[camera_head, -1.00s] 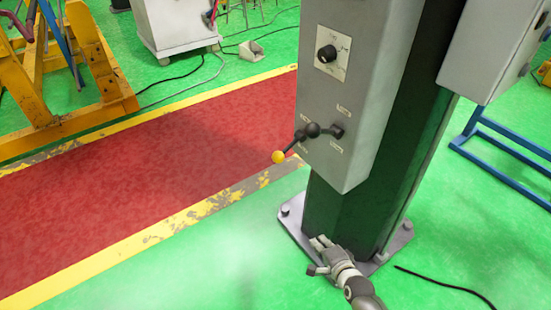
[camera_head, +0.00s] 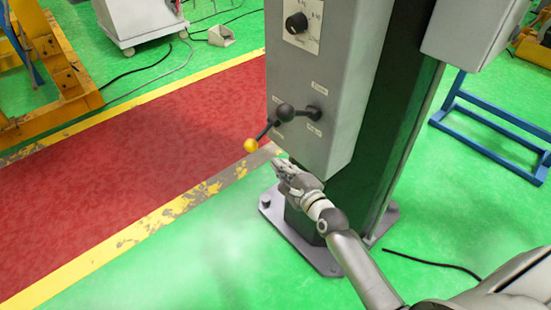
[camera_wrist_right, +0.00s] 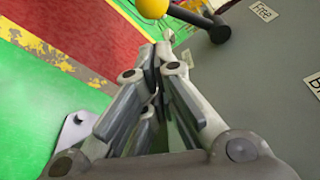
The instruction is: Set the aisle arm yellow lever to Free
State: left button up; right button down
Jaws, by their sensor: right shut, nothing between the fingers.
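The lever (camera_head: 272,128) has a black arm with a yellow ball knob (camera_head: 251,146) and sits on the front of a grey control box (camera_head: 345,100). The arm slopes down and left from its black hub, with the knob at the lower end. My right gripper (camera_head: 278,163) is shut and empty, just below and right of the knob, apart from it. In the right wrist view the yellow knob (camera_wrist_right: 153,7) shows at the top edge, beyond the fingertips (camera_wrist_right: 162,48), near a label reading "Free" (camera_wrist_right: 263,11). My left gripper is not in view.
The box is mounted on a dark green column (camera_head: 385,180) with a bolted base plate (camera_head: 320,258). A rotary dial (camera_head: 297,23) is above the lever. A red walkway (camera_head: 140,165) lies left; a blue frame (camera_head: 480,125) stands right.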

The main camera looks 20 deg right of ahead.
aim_at(262, 134)
pick_arm(q)
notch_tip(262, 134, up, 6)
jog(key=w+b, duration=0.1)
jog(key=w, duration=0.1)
jog(key=shift+b, duration=0.35)
pick_arm(e)
jog(key=w+a+f, duration=0.1)
jog(key=w, duration=0.7)
jog(key=shift+w+a, duration=0.2)
jog(key=shift+w, duration=0.2)
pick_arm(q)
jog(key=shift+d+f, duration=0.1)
pick_arm(e)
jog(key=shift+w, duration=0.1)
